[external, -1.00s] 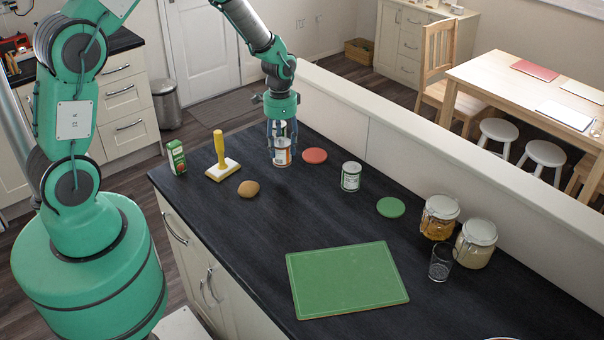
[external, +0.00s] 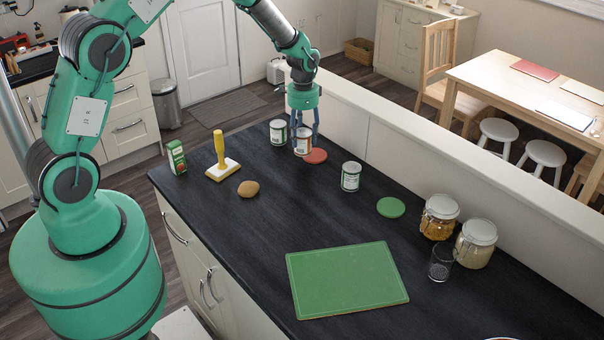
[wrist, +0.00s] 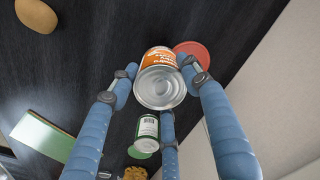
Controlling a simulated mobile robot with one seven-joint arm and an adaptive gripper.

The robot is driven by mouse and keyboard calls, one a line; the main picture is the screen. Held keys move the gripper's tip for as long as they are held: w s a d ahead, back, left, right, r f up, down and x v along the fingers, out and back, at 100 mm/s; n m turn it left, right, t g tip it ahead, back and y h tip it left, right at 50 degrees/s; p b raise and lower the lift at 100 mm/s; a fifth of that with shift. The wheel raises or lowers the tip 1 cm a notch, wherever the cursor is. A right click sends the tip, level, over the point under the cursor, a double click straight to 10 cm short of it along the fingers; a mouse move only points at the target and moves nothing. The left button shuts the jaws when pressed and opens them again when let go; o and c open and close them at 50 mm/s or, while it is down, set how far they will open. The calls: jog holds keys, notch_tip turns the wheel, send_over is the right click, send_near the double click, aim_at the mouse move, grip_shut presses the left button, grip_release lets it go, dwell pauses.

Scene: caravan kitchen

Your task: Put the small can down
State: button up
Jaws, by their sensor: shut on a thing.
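My gripper (external: 304,138) is shut on a small can with an orange and white label (external: 302,141). In the wrist view the can (wrist: 160,80) sits between the blue fingers (wrist: 165,95), its bare metal end facing the camera. In the external view it overlaps the left edge of a red disc (external: 315,156); the disc also shows beside the can in the wrist view (wrist: 193,53). I cannot tell whether the can's bottom touches anything. A green-labelled can (external: 278,132) stands just left of my gripper. Another green-and-white can (external: 351,176) stands to the right, with a green disc (external: 391,207) beyond it.
On the dark worktop are a green carton (external: 176,157), a yellow-handled tool (external: 221,160), a potato (external: 248,188) and a green board (external: 347,280). Two jars (external: 439,217) and a glass (external: 441,263) stand at right. A pale ledge (external: 400,150) runs behind. The worktop's middle is clear.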

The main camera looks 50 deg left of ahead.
jog(key=w, duration=0.6)
jog(key=shift+a+f, duration=0.25)
jog(key=shift+a, duration=0.05)
jog(key=shift+w, duration=0.1)
jog(key=shift+f+p, duration=0.5)
jog(key=shift+f, duration=1.25)
jog(key=shift+f, duration=0.15)
jog(key=o, duration=1.3)
notch_tip(320, 180, up, 12)
jog(key=shift+r+b, duration=0.15)
jog(key=shift+b, duration=0.35)
